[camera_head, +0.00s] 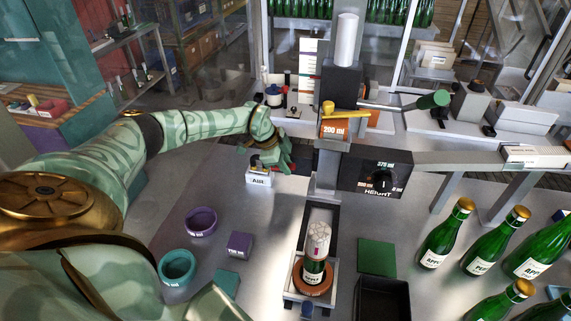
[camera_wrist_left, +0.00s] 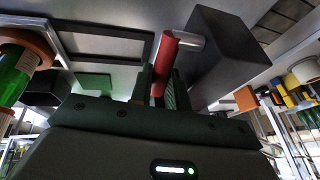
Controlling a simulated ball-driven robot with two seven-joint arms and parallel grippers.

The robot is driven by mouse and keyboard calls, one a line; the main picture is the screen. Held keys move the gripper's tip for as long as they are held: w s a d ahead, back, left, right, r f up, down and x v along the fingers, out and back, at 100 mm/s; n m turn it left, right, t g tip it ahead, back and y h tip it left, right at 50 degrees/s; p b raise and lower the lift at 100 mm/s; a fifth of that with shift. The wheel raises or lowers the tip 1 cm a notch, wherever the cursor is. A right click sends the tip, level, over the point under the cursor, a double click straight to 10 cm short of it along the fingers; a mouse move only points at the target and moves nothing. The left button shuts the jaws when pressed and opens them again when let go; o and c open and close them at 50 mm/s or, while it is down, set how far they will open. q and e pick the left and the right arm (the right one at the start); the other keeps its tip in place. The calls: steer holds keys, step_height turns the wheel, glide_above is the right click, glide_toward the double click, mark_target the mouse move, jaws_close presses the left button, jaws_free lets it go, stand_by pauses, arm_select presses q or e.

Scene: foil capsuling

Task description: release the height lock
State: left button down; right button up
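In the left wrist view a red handle (camera_wrist_left: 168,56) on a short metal rod sticks out beside a dark box (camera_wrist_left: 232,50). The fingers of my left gripper (camera_wrist_left: 159,88) stand close on both sides of the handle, with no clear gap, and look closed on it. In the head view my left gripper (camera_head: 284,158) is left of the press column (camera_head: 326,165) and the black HEIGHT box (camera_head: 375,175) with its dial. My right gripper is not in view.
A bottle (camera_head: 315,255) stands upright under the column. A small white labelled box (camera_head: 259,178) sits right below my left gripper. Purple (camera_head: 201,222) and teal (camera_head: 177,267) bowls stand at the left, several green bottles (camera_head: 445,235) at the right. A green-ended lever (camera_head: 432,100) sticks out right.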

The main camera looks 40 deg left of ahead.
arm_select(q)
steer(key=y+p, duration=0.1)
steer(key=p, duration=0.1)
steer(key=g+p, duration=0.1)
steer(key=p, duration=0.1)
steer(key=shift+w+d+y, duration=0.1)
steer(key=shift+d+y, duration=0.2)
steer(key=shift+y, duration=0.1)
steer(key=shift+f+y+p, duration=0.3)
steer(key=shift+p, duration=0.2)
steer(key=shift+f+g, duration=0.15)
steer(key=shift+g, duration=0.15)
steer(key=shift+a+f, duration=0.1)
steer(key=shift+f, duration=0.05)
steer(key=c, duration=1.6)
jaws_free()
steer(key=v, duration=1.6)
steer(key=shift+d, duration=0.25)
